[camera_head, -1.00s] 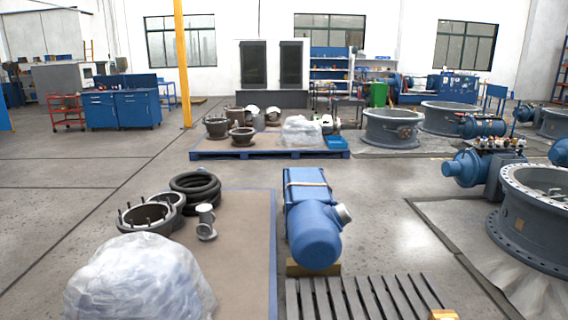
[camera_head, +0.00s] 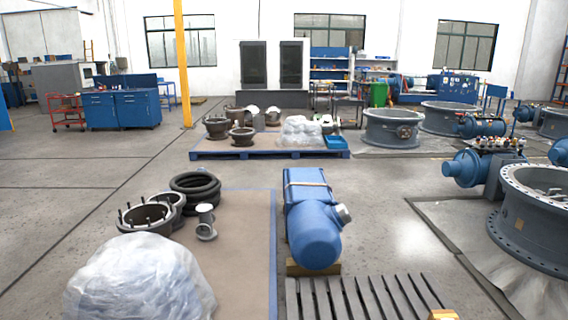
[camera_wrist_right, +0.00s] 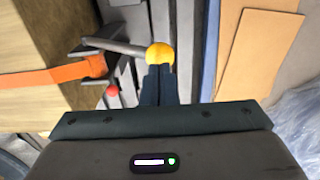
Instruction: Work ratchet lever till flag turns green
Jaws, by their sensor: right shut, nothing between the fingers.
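In the right wrist view, a grey ratchet lever (camera_wrist_right: 115,46) ends in a yellow ball knob (camera_wrist_right: 159,55). An orange strap (camera_wrist_right: 50,77) runs from the ratchet across a wooden surface to the left. A small red round piece (camera_wrist_right: 112,90), perhaps the flag, sits below the lever. No green flag shows. My right gripper (camera_wrist_right: 158,70) is shut and empty, its dark fingertips right at the knob's lower side. I cannot tell whether they touch it. My left gripper is in no view. The ratchet cannot be made out in the head view.
Grey slats (camera_head: 365,298) lie at the bottom of the head view, with a blue actuator (camera_head: 315,230) behind them. A plastic-wrapped heap (camera_head: 140,280) is at the left, a large flanged valve ring (camera_head: 540,220) at the right. Cardboard (camera_wrist_right: 258,52) lies right of the knob.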

